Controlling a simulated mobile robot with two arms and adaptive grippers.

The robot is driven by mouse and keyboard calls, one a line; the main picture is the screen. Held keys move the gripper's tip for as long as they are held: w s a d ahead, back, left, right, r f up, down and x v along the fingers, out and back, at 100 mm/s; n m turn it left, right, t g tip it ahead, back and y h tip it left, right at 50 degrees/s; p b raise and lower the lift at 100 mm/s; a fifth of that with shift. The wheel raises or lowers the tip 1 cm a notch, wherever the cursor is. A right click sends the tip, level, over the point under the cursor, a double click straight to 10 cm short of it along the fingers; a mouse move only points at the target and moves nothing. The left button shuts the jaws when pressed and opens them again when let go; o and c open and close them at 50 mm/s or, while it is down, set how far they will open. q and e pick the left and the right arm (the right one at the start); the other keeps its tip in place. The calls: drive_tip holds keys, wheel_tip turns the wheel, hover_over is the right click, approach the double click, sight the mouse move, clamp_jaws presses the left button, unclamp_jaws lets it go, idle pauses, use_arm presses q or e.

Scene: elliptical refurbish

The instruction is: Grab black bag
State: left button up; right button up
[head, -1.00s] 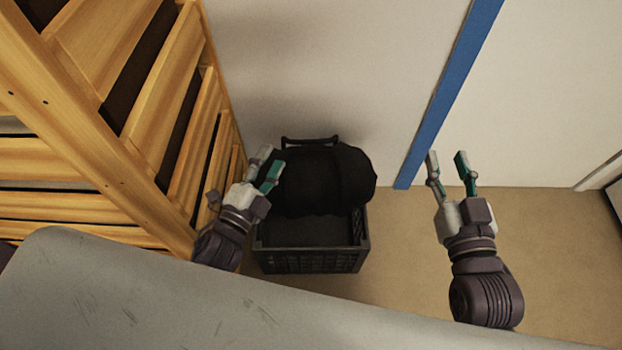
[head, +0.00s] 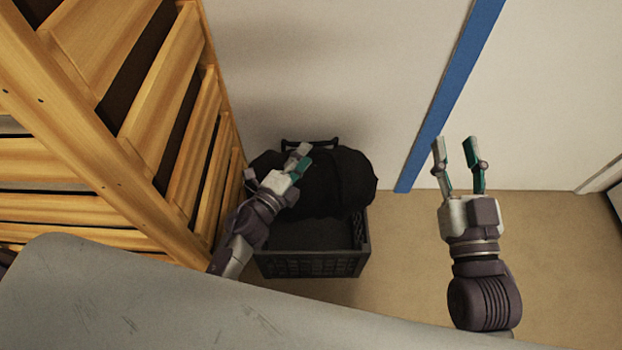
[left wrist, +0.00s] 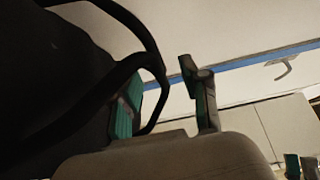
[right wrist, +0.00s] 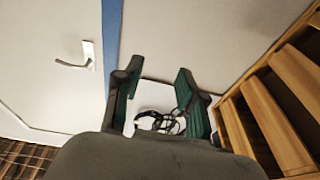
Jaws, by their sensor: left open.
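The black bag (head: 335,185) sits in a dark crate (head: 310,265) against the wall. My left gripper (head: 303,158) is open over the left part of the bag. In the left wrist view the bag (left wrist: 40,80) fills the left side, and its black strap (left wrist: 150,55) loops past my open left gripper (left wrist: 165,105). The strap crosses in front of one finger and lies between the two fingers; I cannot tell whether it touches them. My right gripper (head: 460,155) is open and empty, to the right of the bag. It also shows open in the right wrist view (right wrist: 157,90).
A wooden slatted rack (head: 180,150) stands close on the left of the crate. A grey surface (head: 130,300) spans the lower front. A blue strip (head: 450,90) runs down the wall. The floor (head: 560,240) at the right is clear.

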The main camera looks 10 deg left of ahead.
use_arm(q)
drive_tip(key=shift+x, duration=1.95)
drive_tip(key=shift+f, duration=0.1)
clamp_jaws()
use_arm(e)
drive_tip(key=r+t, duration=0.1)
drive_tip(key=r, duration=0.1)
drive_tip(key=shift+s+a+r+t+y, duration=0.1)
drive_tip(key=shift+s+r+t+y, duration=0.2)
drive_tip(key=shift+s+t+y, duration=0.1)
drive_tip(key=shift+w, duration=0.1)
